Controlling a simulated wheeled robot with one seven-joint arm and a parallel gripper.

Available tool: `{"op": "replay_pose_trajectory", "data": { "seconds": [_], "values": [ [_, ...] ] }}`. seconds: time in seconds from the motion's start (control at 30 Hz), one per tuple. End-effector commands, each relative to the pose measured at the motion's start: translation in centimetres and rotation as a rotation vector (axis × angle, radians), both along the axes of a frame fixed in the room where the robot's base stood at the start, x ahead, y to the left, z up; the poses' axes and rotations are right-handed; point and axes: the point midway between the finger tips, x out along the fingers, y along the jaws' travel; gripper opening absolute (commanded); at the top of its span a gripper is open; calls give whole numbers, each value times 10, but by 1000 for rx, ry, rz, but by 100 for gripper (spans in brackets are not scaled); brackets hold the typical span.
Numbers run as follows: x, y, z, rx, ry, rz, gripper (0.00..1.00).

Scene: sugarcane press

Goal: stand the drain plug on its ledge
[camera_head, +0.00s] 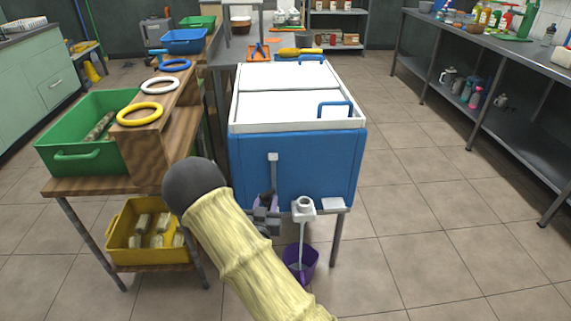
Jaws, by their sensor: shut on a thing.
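My gripper (265,219) is low in front of the blue chest (300,168), just left of the white drain fitting (303,208). It is shut on what I take to be the drain plug; the plug is small and hardly shows between the dark fingers. A small white ledge (333,204) sticks out from the chest's lower front edge, right of the drain fitting and apart from my gripper. A thin pale stream falls from the drain fitting into a purple bucket (301,263) on the floor.
A grey upright piece (273,172) is on the chest front, above my gripper. A wooden stand (165,135) with coloured rings, a green crate (75,158) and a yellow crate (126,258) are on the left. Open tiled floor (430,220) lies right of the chest.

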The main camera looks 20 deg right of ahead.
Motion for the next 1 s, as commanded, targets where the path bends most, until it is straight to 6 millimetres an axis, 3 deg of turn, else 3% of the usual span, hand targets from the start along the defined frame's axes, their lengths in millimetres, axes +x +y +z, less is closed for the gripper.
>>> {"op": "replay_pose_trajectory", "data": {
  "seconds": [0.03,0.1,0.3,0.8,1.0],
  "values": [
    [-9,9,-17,-8,12,51,11],
    [-18,21,-33,-5,8,113,11],
    [-32,35,-53,1,-2,198,11],
    [-33,37,-54,2,-5,203,11],
    [-33,46,-54,3,-5,220,11]
  ]
}}
